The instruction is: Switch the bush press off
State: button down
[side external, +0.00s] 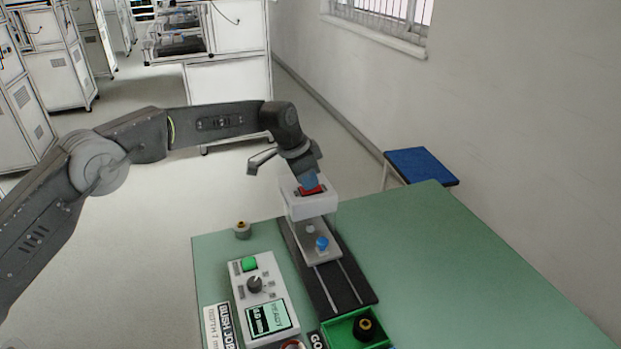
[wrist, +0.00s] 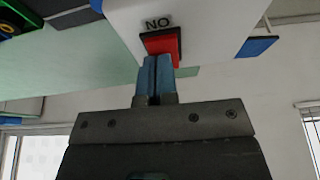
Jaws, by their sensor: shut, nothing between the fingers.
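The bush press (side external: 312,207) has a white head above a dark base with rails. Its red rocker switch (side external: 314,190) is on the head. The wrist view shows the red switch (wrist: 165,44) close up, with an upside-down "ON" label (wrist: 157,22) beside it. My gripper (side external: 309,181) is shut and empty, its blue fingertips (wrist: 154,62) together at the switch's edge. They overlap the switch in both views; I cannot tell whether they press it. The fingers hide part of the switch, and its tilt is unclear.
A control box (side external: 262,292) with a green button, knob and screen stands left of the press. A green tray (side external: 340,331) holds a dark bush (side external: 365,327). Another small bush (side external: 242,230) is at the table's far left corner. The green table (side external: 460,270) is clear at right.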

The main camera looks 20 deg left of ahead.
jog(key=shift+s+a+f, duration=0.1)
jog(key=shift+a+f, duration=0.1)
jog(key=shift+f, duration=0.1)
jog(key=shift+r, duration=0.4)
jog(key=d+v, duration=0.1)
jog(key=v, duration=1.2)
jog(key=shift+w+r, duration=0.25)
jog(key=shift+r, duration=0.25)
jog(key=shift+a, duration=0.15)
jog(key=shift+w+d+r, duration=0.25)
jog(key=shift+d+r, duration=0.05)
jog(key=shift+d, duration=0.2)
jog(key=x, duration=1.4)
jog(key=shift+s+a+f, duration=0.2)
jog(key=shift+s+a, duration=0.05)
jog(key=shift+a, duration=0.05)
